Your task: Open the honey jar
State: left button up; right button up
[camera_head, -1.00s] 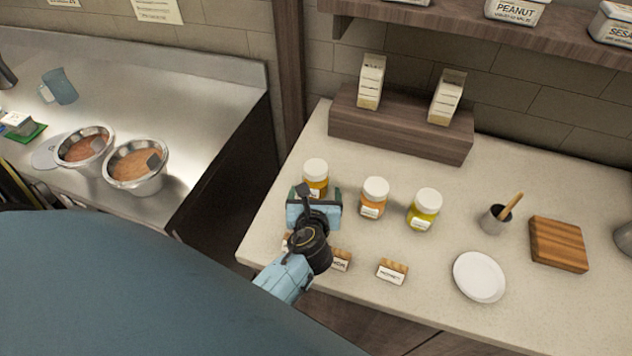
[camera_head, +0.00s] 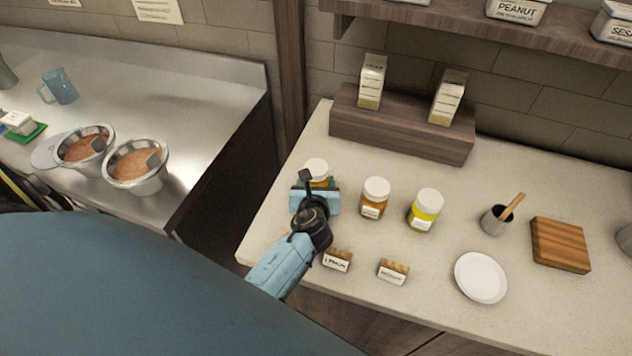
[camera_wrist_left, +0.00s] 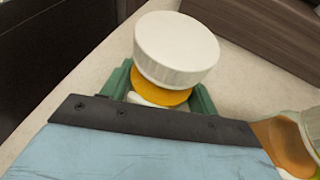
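Three jars with white lids stand in a row on the light counter: a left amber-yellow jar (camera_head: 318,181), a middle orange jar (camera_head: 373,206) and a right yellow jar (camera_head: 423,215). Their labels are too small to read, so I cannot tell which holds honey. My left gripper (camera_head: 317,184) is at the left jar, its green fingers on either side of the jar's body below the lid. In the left wrist view, the white lid (camera_wrist_left: 177,48) is on this jar, above the fingers (camera_wrist_left: 162,98). Whether the fingers press on it is unclear. My right gripper is out of view.
Small label blocks (camera_head: 337,260) (camera_head: 393,271) stand at the counter's front. A white plate (camera_head: 480,277), a cup with a wooden stick (camera_head: 494,221) and a wooden board (camera_head: 559,245) are to the right. A wooden riser (camera_head: 400,127) with two cartons stands behind.

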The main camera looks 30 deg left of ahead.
aim_at(316, 166)
pick_arm(q)
jog(key=c, duration=0.5)
jog(key=shift+o, duration=0.2)
notch_tip(316, 166, up, 9)
jog(key=p, duration=0.3)
jog(key=shift+r+p, duration=0.3)
jog(key=shift+r, duration=0.3)
jog(key=o, duration=0.5)
jog(key=c, duration=0.8)
jog(key=shift+c, duration=0.2)
